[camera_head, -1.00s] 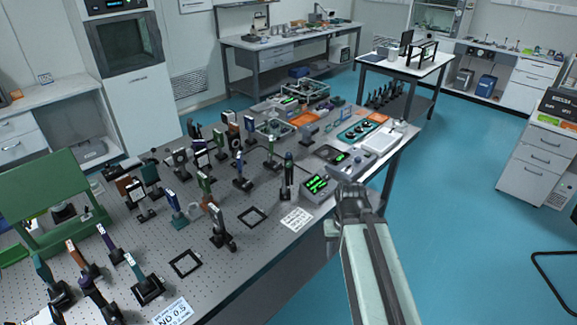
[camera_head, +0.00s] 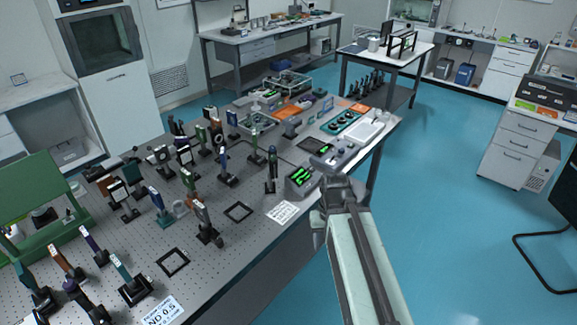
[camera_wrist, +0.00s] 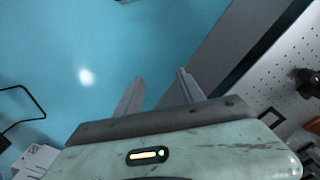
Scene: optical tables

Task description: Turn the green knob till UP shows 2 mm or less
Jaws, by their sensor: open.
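A small readout box (camera_head: 301,177) with glowing green digits stands near the front right edge of the optical table (camera_head: 250,258); its text is too small to read. A dark upright post mount (camera_head: 271,172) stands just left of it. I cannot make out a green knob for certain in either view. My gripper in the wrist view (camera_wrist: 158,88) is open and empty, with its two fingers apart over blue floor. In the head view my arm reaches up from the bottom, its end just right of the readout box; the fingers are not clear there.
Several post-mounted optics crowd the table's left and middle. A white label card (camera_head: 282,212) lies in front of the readout box. A grey control box (camera_head: 335,153) and a teal panel with knobs (camera_head: 345,123) sit behind it. Blue floor (camera_head: 450,200) on the right is open.

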